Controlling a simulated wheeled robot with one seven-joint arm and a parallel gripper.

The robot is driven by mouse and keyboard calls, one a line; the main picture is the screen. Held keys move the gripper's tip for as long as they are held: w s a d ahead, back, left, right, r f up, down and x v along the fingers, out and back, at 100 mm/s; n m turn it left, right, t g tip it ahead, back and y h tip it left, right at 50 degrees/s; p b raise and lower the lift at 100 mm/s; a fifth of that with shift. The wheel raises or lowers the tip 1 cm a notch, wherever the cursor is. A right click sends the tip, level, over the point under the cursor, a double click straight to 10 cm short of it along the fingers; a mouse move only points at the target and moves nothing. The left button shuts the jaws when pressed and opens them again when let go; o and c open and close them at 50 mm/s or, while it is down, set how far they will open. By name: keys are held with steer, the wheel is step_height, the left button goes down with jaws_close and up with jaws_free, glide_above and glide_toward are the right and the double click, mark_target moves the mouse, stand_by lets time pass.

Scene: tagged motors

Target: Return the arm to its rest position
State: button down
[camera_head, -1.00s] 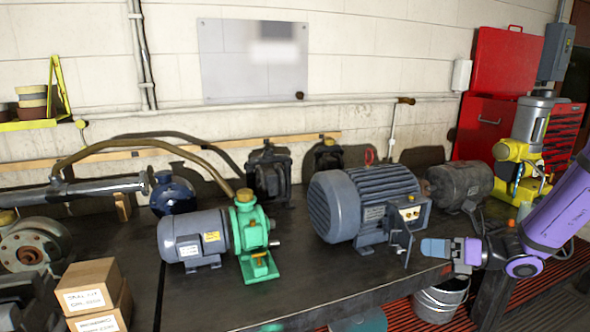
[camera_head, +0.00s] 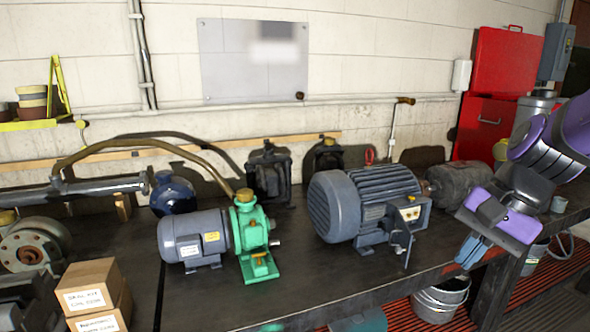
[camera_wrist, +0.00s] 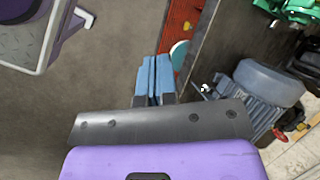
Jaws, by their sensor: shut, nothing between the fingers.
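My gripper (camera_head: 472,252) is at the right of the head view, in front of the bench's right end, pointing down and slightly left. In the wrist view its blue fingers (camera_wrist: 153,80) are together with nothing between them. My purple arm comes in from the right edge of the head view. The large grey motor (camera_head: 367,203) stands on the bench to the left of my gripper, apart from it. It also shows at the right of the wrist view (camera_wrist: 262,90).
The dark bench (camera_head: 310,275) carries a small grey motor (camera_head: 193,238) with a green pump (camera_head: 250,228), and boxes (camera_head: 92,290) at front left. A dark motor (camera_head: 455,183) stands behind my arm. A metal bucket (camera_head: 440,300) is on the floor below. A red cabinet (camera_head: 487,125) stands at the back right.

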steer(key=s+d+r+n+t+h, duration=0.4)
steer(key=s+r+n+t, duration=0.1)
steer(key=s+r+n, duration=0.2)
steer(key=shift+s+d+r+n+h, duration=0.25)
steer(key=shift+s+r+n+h, duration=0.1)
steer(key=shift+n, duration=0.25)
stand_by(0.5)
